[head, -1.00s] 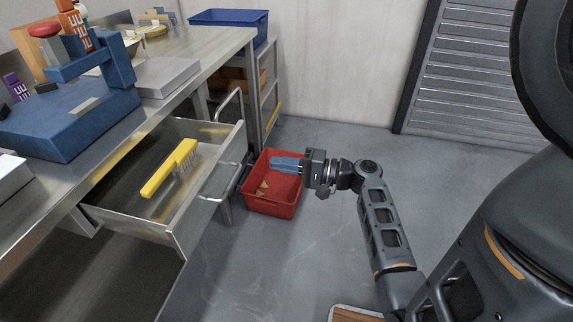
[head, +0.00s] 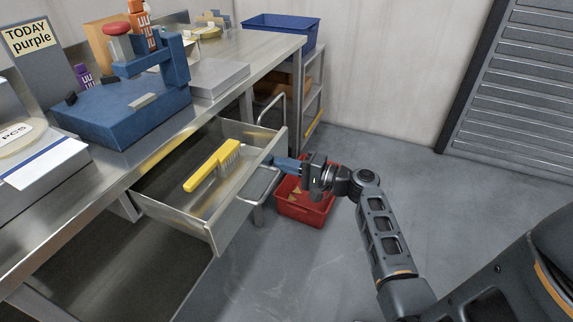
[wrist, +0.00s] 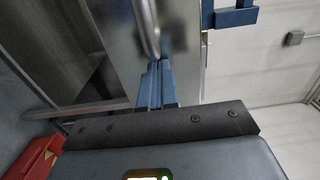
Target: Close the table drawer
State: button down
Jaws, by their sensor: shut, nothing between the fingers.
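The metal table drawer (head: 222,228) is pulled out from under the steel table (head: 105,172). A brush with a yellow handle (head: 208,168) lies inside it. The drawer's bar handle (head: 262,187) is on its front. My gripper (head: 278,162) is shut and empty, its blue fingertips pointing at the drawer front near the handle. In the wrist view the shut fingers (wrist: 157,72) reach up to the curved handle bar (wrist: 149,28). I cannot tell whether they touch it or the front panel.
A red bin (head: 303,208) stands on the floor beneath my gripper. A blue press (head: 122,112) and a grey box (head: 215,78) stand on the table. A blue crate (head: 278,32) sits at the far end. The floor to the right is mostly clear.

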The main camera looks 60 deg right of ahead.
aim_at(221, 147)
jog(key=w+b, duration=0.2)
jog(key=w, duration=0.5)
jog(key=w+b, duration=0.3)
jog(key=w, duration=0.4)
jog(key=w+b, duration=0.3)
jog(key=w, duration=0.4)
jog(key=shift+w+a+f, duration=0.1)
jog(key=shift+w+a, duration=0.3)
jog(key=shift+w, duration=0.25)
jog(key=shift+w+r+b, duration=0.2)
jog(key=shift+w+b, duration=0.05)
jog(key=shift+b, duration=0.05)
jog(key=shift+w+a, duration=0.1)
jog(key=shift+a, duration=0.05)
